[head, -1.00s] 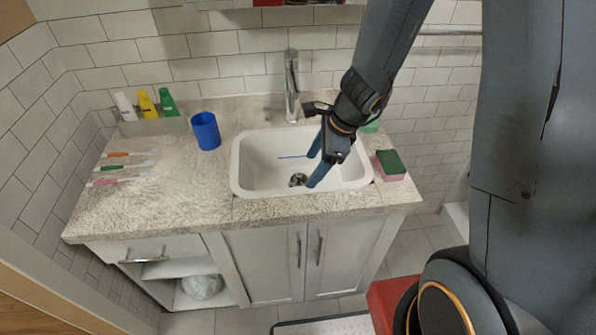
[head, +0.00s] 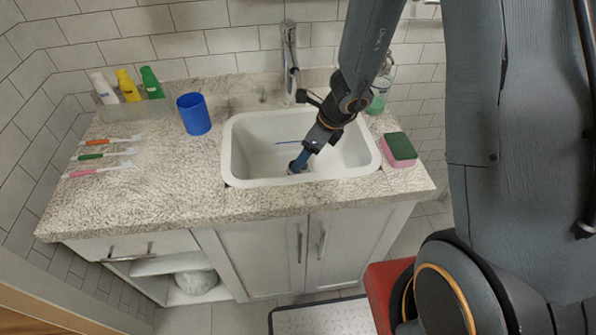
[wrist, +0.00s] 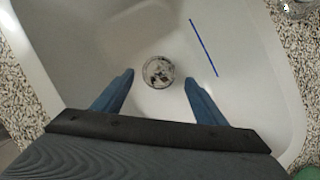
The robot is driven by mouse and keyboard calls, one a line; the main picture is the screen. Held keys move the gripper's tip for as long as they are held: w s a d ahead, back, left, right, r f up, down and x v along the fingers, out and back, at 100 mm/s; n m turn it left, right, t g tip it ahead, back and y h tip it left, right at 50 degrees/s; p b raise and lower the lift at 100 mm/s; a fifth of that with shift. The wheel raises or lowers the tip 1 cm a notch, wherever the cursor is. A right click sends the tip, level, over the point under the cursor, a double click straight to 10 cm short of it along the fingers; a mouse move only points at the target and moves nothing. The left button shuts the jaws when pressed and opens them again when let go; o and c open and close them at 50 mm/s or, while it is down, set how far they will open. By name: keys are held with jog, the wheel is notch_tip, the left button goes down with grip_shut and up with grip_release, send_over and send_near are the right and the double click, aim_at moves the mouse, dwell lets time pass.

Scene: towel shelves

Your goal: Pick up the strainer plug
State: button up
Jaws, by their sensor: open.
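The strainer plug (wrist: 158,72) is a round, dark and silvery disc at the bottom of the white sink (head: 240,155). In the wrist view it lies between and just beyond my two blue fingertips. My gripper (wrist: 158,78) is open and empty, with one finger on each side of the plug's line. In the head view my gripper (head: 299,163) reaches down inside the basin, and it largely hides the plug there. I cannot tell the exact height of the fingertips above the plug.
A thin blue stick (wrist: 204,48) lies in the sink to the right of the plug. The faucet (head: 290,60) stands behind the basin. A green and pink sponge (head: 399,149) sits right of the sink, and a blue cup (head: 195,115) stands left. The sink walls surround my gripper.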

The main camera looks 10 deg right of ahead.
jog(key=shift+x, duration=2.7)
jog(key=shift+w+a+r, duration=0.1)
jog(key=shift+w+a, duration=0.05)
jog(key=c, duration=1)
